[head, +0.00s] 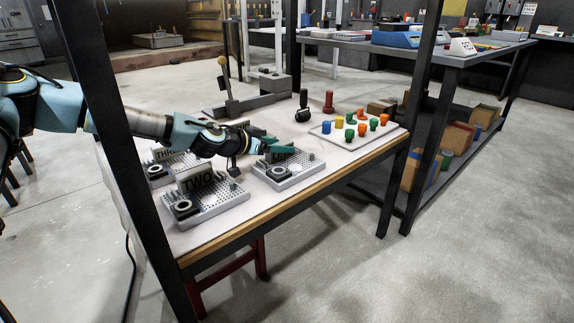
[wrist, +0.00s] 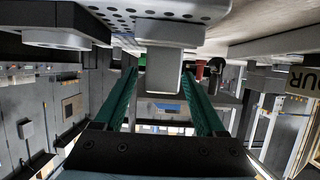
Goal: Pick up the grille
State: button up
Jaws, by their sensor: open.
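Three light-grey perforated plates lie on the table; the picture does not settle which one the task calls the grille. The right plate (head: 287,180) lies under my gripper (head: 280,146), with its sign partly hidden. The plate with the TWO sign (head: 222,205) is front left, and the one with the THREE sign (head: 157,152) is behind it. In the wrist view my gripper (wrist: 160,75) is open, with one teal finger on each side of a grey block (wrist: 164,78). The block adjoins a perforated plate (wrist: 150,8) at the top; contact with the fingers is unclear.
A white tray (head: 337,136) with several coloured cylinders lies to the right. A dark and a red upright piece (head: 328,102) stand behind it. A lever stand (head: 230,92) rises at the back. Dark posts (head: 424,80) frame the table.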

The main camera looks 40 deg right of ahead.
jog(key=shift+d+f, duration=0.15)
jog(key=shift+d, duration=0.15)
jog(key=shift+c, duration=0.3)
grip_shut()
dwell(0.3)
